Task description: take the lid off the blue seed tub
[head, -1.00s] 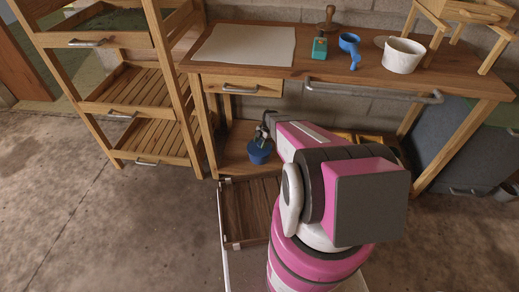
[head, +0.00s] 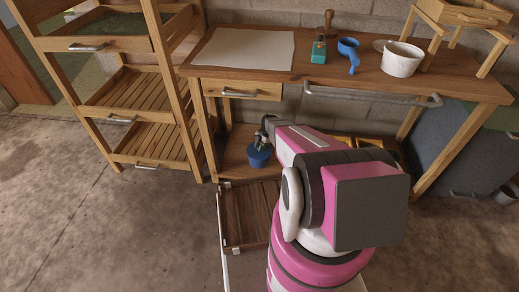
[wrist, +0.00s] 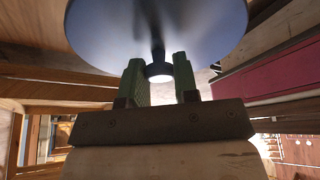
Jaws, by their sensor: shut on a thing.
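The blue seed tub (head: 259,158) stands on the low wooden shelf under the workbench. My gripper (head: 259,143) is directly above it and small in the head view. In the wrist view, a round blue-grey lid (wrist: 105,35) fills the top of the picture, with a short round knob (wrist: 158,72). The two green fingers of my gripper (wrist: 160,80) stand on either side of the knob and are shut on it. I cannot tell whether the lid rests on the tub or is clear of it.
The workbench (head: 260,66) overhangs the tub, with a metal rail (head: 372,98) along its front. A slatted wooden rack (head: 140,98) stands at the left. A teal box (head: 318,51), a blue scoop (head: 350,54) and a white pot (head: 401,60) are on the bench. Floor is free at the left.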

